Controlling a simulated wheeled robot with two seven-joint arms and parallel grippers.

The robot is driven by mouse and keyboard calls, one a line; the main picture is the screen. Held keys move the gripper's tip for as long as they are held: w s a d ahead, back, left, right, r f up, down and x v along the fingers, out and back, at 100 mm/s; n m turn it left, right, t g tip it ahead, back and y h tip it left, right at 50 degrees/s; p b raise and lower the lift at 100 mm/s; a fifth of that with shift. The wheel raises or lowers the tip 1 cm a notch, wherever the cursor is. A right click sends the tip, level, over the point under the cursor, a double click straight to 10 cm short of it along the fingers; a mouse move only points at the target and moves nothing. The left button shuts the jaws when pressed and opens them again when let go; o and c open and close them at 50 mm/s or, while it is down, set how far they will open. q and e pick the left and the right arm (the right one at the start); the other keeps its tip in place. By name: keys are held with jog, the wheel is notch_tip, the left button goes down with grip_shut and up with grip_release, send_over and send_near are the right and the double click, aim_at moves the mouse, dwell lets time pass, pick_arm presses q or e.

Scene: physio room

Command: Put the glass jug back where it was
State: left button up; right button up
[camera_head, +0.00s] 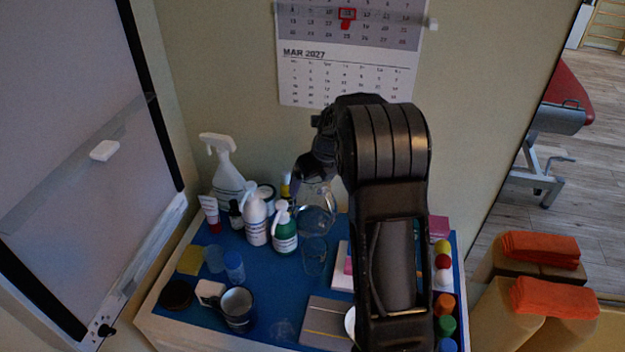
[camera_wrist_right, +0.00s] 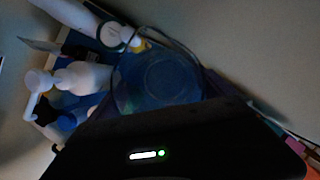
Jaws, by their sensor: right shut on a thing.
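The clear glass jug (camera_head: 316,212) is at the back of the blue-topped cabinet (camera_head: 270,266), beside the bottles. I cannot tell whether its base touches the top. My right gripper (camera_head: 312,178) is shut on the jug near its upper part; my dark arm hides part of that grip. In the right wrist view the jug (camera_wrist_right: 165,80) shows as a round transparent shape just beyond the dark gripper body. My left gripper is not in view.
A clear tumbler (camera_head: 314,258) stands in front. A dark mug (camera_head: 238,308) is at front left. The wall with a calendar (camera_head: 347,75) is behind.

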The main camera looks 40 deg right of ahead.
jog(key=o, duration=1.8)
jog(key=shift+f, duration=0.1)
jog(key=shift+c, duration=0.2)
jog(key=p+v, duration=0.1)
jog(key=v, duration=1.1)
